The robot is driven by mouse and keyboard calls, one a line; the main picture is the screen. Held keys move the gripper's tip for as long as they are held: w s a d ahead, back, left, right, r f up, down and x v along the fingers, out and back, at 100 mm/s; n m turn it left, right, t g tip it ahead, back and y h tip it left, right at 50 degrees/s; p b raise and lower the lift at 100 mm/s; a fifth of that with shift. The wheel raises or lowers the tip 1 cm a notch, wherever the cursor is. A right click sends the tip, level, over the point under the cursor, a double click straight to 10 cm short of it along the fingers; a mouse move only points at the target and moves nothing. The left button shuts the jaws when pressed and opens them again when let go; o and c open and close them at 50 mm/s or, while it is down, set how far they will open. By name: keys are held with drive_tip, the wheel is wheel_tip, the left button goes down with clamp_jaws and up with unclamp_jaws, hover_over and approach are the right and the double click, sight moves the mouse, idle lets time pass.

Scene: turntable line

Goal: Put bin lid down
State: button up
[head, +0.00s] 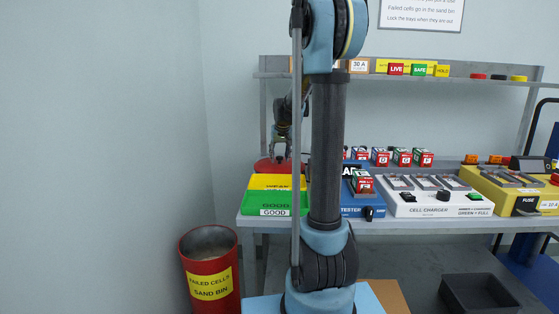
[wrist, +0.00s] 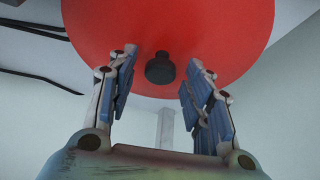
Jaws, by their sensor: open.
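The red bin lid (head: 277,166) lies at the left rear of the bench, behind the green and yellow tray. The lid (wrist: 215,30) fills the upper middle of the wrist view, with its dark round knob (wrist: 160,70) near its lower edge. My gripper (wrist: 160,85) is open, with one finger on each side of the knob and gaps to both. In the head view my gripper (head: 281,152) is just above the lid. The red sand bin (head: 211,283), labelled for failed cells, stands on the floor at the left and is uncovered.
The green and yellow tray (head: 277,196) is at the bench's left end. A blue tester (head: 362,204), a white cell charger (head: 435,205) and a yellow fuse unit (head: 512,194) stand to the right. A shelf (head: 400,76) runs above. A dark crate (head: 480,293) is low at the right.

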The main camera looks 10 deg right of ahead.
drive_tip(key=v, duration=1)
drive_tip(key=shift+r, duration=0.25)
drive_tip(key=shift+s, duration=0.15)
